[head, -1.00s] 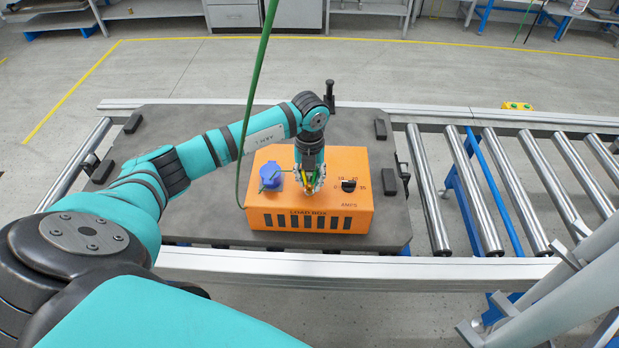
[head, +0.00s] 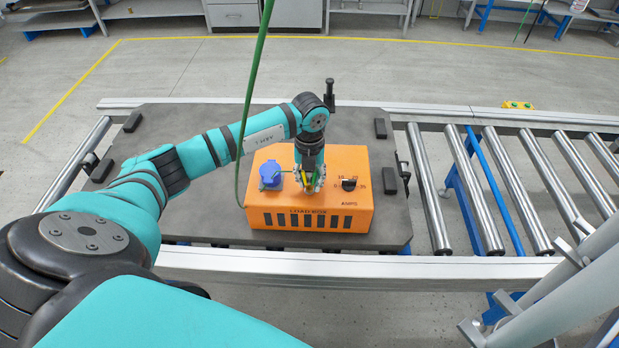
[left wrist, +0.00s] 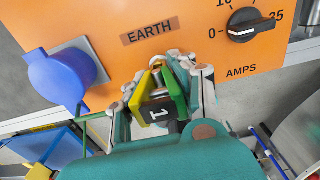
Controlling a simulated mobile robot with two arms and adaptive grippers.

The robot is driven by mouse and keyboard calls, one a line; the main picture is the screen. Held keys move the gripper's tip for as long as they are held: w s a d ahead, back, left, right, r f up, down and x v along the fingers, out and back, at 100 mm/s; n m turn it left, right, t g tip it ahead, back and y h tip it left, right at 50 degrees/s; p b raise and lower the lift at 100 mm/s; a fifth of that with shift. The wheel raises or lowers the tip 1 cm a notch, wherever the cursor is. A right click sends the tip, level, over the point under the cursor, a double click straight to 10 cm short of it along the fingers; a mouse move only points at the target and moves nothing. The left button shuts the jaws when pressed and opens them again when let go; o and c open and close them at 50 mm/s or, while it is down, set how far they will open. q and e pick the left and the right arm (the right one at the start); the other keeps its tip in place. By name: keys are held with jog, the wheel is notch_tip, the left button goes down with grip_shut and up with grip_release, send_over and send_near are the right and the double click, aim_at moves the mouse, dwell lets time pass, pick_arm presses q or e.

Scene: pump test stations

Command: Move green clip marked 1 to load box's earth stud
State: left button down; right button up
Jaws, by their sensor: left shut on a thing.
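The green clip marked 1 (left wrist: 160,112) is held between the fingers of my left gripper (left wrist: 163,92). It has green and yellow sides and a dark tag with a white 1. In the head view my left gripper (head: 309,184) points down over the top of the orange load box (head: 270,200). In the left wrist view the clip's jaw end lies just below the EARTH label (left wrist: 150,33) on the box (left wrist: 190,25). The earth stud is not clearly visible; I cannot tell whether the clip touches it. My right gripper is not in view.
A blue socket (head: 269,176) and a black amps knob (head: 348,184) flank my gripper on the box. The box stands on a dark board (head: 200,125) over a roller conveyor (head: 447,190). A green cable (head: 252,80) hangs left of the box.

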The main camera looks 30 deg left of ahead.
pick_arm(q)
jog(key=shift+f, duration=0.2)
jog(key=c, duration=1)
grip_release()
notch_tip(320, 180, up, 12)
